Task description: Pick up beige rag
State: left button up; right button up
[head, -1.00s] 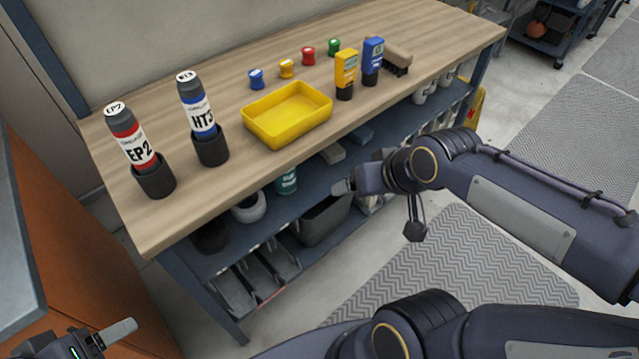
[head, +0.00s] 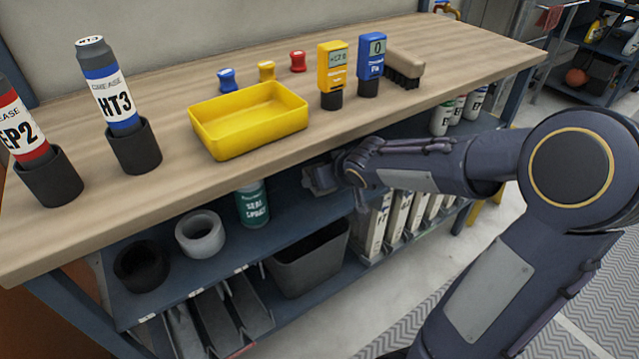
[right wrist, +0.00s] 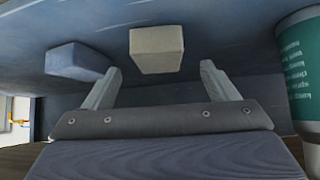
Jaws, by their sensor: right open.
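The beige rag (right wrist: 157,48) shows in the right wrist view as a small folded block on the blue shelf, ahead of and between the fingers. My right gripper (right wrist: 160,70) is open and empty, with the rag just beyond its fingertips and no clear contact. In the head view my right gripper (head: 320,178) reaches under the workbench top, above the upper shelf (head: 290,218). The rag is hidden there behind the bench edge and gripper. My left gripper is out of view.
A blue-grey folded block (right wrist: 78,62) lies left of the rag in the right wrist view. A green spray can (right wrist: 302,70) stands close at the right. The bench top (head: 240,180) overhangs the shelf. White-grey boxes (head: 400,215) stand right of the gripper.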

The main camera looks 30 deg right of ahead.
jog(key=b+x, duration=0.1)
jog(key=x, duration=0.3)
jog(key=shift+d+f, duration=0.1)
jog(key=shift+f, duration=0.05)
jog(key=shift+w+f+b, duration=0.2)
jog(key=shift+w+b, duration=0.1)
jog(key=shift+w, duration=0.05)
jog(key=c, duration=1.1)
jog(key=shift+o, duration=0.2)
jog(key=shift+r, duration=0.15)
